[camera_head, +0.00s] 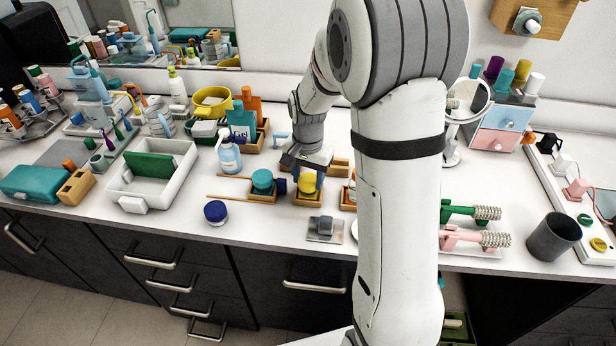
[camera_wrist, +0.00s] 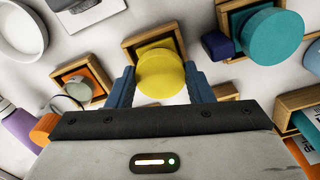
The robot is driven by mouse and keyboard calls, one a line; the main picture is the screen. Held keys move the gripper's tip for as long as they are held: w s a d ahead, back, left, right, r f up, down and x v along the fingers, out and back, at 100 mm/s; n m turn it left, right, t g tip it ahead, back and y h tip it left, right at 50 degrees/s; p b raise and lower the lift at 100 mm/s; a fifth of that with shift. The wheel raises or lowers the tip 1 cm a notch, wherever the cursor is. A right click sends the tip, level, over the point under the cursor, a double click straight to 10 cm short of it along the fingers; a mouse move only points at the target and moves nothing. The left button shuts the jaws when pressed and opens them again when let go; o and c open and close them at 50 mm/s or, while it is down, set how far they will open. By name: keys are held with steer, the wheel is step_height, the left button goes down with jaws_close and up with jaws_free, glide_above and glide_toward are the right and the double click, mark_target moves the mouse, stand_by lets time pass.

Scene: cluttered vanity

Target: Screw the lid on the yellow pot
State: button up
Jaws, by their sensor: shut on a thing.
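The yellow pot (camera_wrist: 152,47) stands in a small square wooden holder (camera_head: 307,200). A round yellow lid (camera_wrist: 160,75) sits over it between my two blue fingers. My gripper (camera_wrist: 160,92) points down and is shut on this lid, one finger on each side. In the head view my gripper (camera_head: 306,178) is right at the holder, and the yellow (camera_head: 307,184) shows just below the fingers. The lid covers part of the pot; I cannot tell whether the lid touches the rim or how its thread sits.
A teal jar (camera_head: 262,182) in a wooden holder stands close to the left, with a small dark blue thing (camera_head: 281,186) between. A dark blue jar (camera_head: 215,212) stands near the front edge. A grey block on a plate (camera_head: 323,228) lies in front. Bottles (camera_head: 229,157) crowd behind left.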

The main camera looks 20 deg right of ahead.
steer(key=shift+m, duration=0.5)
steer(key=m, duration=0.4)
steer(key=shift+m, duration=0.3)
stand_by(0.4)
steer(key=m, duration=0.4)
steer(key=shift+w+f, duration=0.1)
steer(key=shift+m, duration=0.3)
steer(key=m, duration=0.4)
steer(key=shift+w+m, duration=0.1)
steer(key=shift+m, duration=0.2)
